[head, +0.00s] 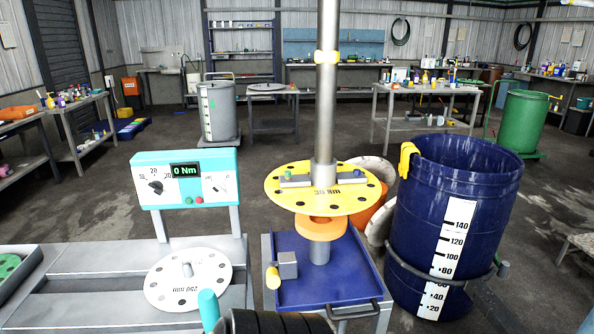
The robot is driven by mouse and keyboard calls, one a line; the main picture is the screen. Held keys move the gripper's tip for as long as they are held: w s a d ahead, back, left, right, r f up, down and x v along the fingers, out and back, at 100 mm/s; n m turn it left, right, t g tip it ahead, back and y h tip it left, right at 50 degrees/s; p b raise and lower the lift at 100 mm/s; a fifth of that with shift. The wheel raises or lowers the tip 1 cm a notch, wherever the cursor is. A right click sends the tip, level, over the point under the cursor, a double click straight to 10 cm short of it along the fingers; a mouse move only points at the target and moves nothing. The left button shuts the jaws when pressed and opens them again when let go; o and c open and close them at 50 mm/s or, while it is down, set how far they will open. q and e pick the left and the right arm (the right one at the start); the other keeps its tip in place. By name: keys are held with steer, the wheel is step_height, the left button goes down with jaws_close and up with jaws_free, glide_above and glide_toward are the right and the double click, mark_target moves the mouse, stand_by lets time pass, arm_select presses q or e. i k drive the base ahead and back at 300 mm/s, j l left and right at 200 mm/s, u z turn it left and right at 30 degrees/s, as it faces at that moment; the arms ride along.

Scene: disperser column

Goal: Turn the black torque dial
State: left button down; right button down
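The black torque dial (156,187) is a small knob on the left of a white panel with a turquoise rim (187,157). Numbers are printed around it, with 20 and 30 readable above it. A dark display (186,170) beside it reads 0 Nm in green. To the right is a white gauge face (216,186) with small dark marks. A green button (188,200) and a red button (199,200) sit below the display. The panel stands upright on grey posts.
A white holed disc (205,262) lies on the grey bench before the panel. Right of it, a yellow disc (345,204) sits on a metal column over a blue tray (345,292). A blue drum (415,230) stands farther right. A turquoise-tipped part (208,306) rises at the bottom edge.

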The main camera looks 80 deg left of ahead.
mark_target(157, 187)
steer(key=u, duration=3.2)
